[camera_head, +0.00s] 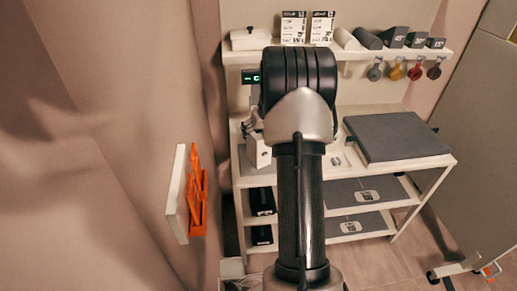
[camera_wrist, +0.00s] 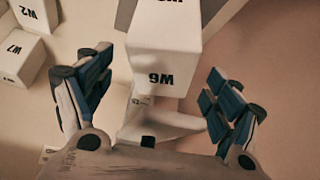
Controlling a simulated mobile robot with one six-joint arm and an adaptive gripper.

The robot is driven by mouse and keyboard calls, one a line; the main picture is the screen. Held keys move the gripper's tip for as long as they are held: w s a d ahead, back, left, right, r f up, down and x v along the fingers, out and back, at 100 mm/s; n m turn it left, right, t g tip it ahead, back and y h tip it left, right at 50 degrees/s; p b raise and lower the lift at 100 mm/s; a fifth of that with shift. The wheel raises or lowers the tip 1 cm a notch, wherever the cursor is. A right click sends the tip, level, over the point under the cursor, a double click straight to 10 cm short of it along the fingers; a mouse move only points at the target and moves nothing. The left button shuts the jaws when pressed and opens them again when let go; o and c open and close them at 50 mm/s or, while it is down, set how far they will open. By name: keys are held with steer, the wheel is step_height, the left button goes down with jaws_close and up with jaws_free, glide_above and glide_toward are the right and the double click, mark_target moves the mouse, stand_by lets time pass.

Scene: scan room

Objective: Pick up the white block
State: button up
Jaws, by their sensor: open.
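In the wrist view a white block (camera_wrist: 163,45) with upside-down black lettering, seemingly "W6", lies between the spread fingers of my gripper (camera_wrist: 158,80). There is a gap on each side, and no finger visibly touches it. Two more white blocks, marked W2 (camera_wrist: 38,12) and W7 (camera_wrist: 18,58), are at the left. In the head view my arm hides most of my gripper, and a white block-like shape (camera_head: 258,152) shows just left of the arm above the bench. I cannot tell which block that is.
The white bench (camera_head: 436,163) carries a grey slab (camera_head: 392,137) at the right. A shelf (camera_head: 395,54) behind holds rolls and grey wedges, with round tags hanging below. An orange wall holder (camera_head: 196,195) is at the left.

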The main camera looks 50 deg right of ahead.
steer(key=shift+s+a, duration=0.1)
jaws_close()
stand_by(1.1)
